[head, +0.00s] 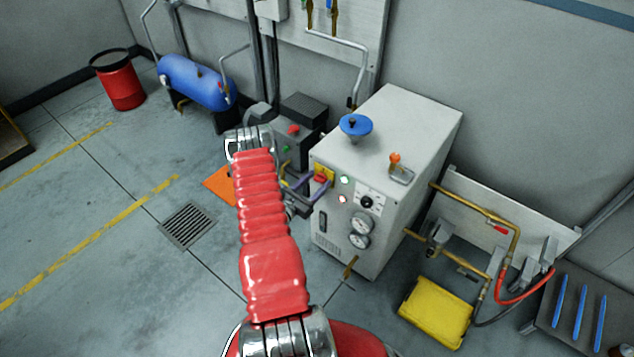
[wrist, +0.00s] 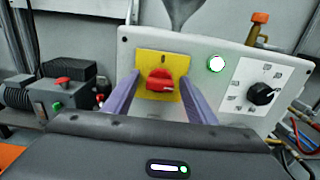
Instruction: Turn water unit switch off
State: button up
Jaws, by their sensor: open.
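The water unit appears to be the pale grey cabinet (head: 385,150) against the wall. Its red rotary switch (wrist: 160,80) sits on a yellow plate (wrist: 172,61) on the front panel; the switch also shows in the head view (head: 321,179). In the wrist view the switch's grip looks roughly level, with a small dark mark above it on the plate. My gripper (wrist: 160,76) is open, its two purple fingers pointing at the panel, one on each side of the switch. Whether the fingers touch the switch or plate cannot be told.
A green lamp (wrist: 216,63) and a black selector knob (wrist: 261,94) are right of the switch. A dark machine with a red button (head: 293,130) stands left.

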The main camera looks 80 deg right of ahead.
jog(key=shift+d, duration=0.2)
jog(key=shift+c, duration=0.3)
jog(key=c, duration=1)
